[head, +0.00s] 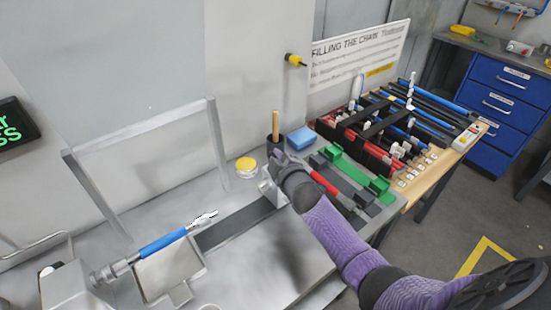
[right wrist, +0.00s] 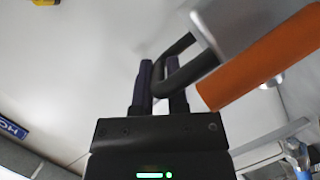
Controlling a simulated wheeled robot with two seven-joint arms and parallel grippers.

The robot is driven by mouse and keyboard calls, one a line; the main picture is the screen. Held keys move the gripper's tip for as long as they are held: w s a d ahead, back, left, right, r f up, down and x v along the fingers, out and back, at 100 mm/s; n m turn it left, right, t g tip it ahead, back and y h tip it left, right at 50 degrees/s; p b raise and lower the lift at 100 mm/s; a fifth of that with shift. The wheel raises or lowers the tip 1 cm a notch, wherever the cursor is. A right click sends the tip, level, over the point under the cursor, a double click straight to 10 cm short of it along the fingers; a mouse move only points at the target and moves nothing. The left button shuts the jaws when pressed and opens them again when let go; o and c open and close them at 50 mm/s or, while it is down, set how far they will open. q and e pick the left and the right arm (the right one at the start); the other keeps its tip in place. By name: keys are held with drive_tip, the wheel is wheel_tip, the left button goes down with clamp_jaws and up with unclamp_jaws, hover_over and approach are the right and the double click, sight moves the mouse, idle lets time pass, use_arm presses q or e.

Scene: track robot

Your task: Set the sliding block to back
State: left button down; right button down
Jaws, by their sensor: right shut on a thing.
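The sliding block (head: 268,191) is a small grey metal piece at the far right end of a dark straight track (head: 238,222) on the grey bench. My right gripper (head: 280,166) is at the block and hides part of it in the head view. In the right wrist view, my right gripper (right wrist: 163,88) has its two dark fingers shut on a bent dark handle (right wrist: 183,66). The handle joins a light grey block (right wrist: 238,22). My left gripper is not in view.
A blue-handled tool (head: 163,242) lies left of the track, by a square metal plate (head: 168,272). A metal frame (head: 140,121) stands behind. A dark cup (head: 277,146) with an orange-brown stick, a blue box (head: 300,138) and a green fixture (head: 345,163) are close to the gripper.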

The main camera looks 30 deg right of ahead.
drive_tip(key=shift+d+r, duration=0.15)
drive_tip(key=shift+d, duration=0.05)
drive_tip(key=c, duration=1.1)
unclamp_jaws()
drive_tip(key=o, duration=0.3)
drive_tip(key=shift+o, duration=0.7)
drive_tip(key=shift+w+d, duration=0.1)
drive_tip(key=shift+d, duration=0.05)
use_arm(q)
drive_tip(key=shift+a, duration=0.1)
use_arm(e)
drive_tip(key=shift+s, duration=0.35)
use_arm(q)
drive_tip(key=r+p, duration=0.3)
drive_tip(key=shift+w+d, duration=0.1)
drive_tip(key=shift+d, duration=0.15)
use_arm(e)
drive_tip(key=v, duration=0.9)
drive_tip(key=shift+s, duration=0.15)
